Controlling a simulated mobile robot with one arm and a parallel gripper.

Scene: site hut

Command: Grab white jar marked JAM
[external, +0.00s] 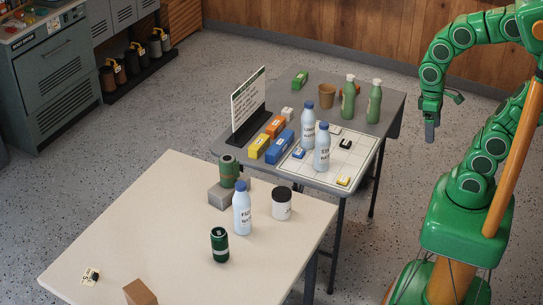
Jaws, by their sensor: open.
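A white jar with a dark lid (281,206) stands upright on the cream table (170,200), near its right edge. Its label is too small to read, so I cannot tell if it says JAM. A white bottle with a blue cap (242,212) stands just left of it, apart from it. My gripper (430,134) hangs in the air on the right side of the external view, pointing down, beyond the grey table's right edge. It is open and empty, well away from the jar.
A dark green can (220,245) stands in front of the jar; a green canister (229,172) sits on a grey block (225,193) behind it. The grey table (385,105) holds bottles, coloured boxes and a sign (247,103). The cream table's left part is largely clear.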

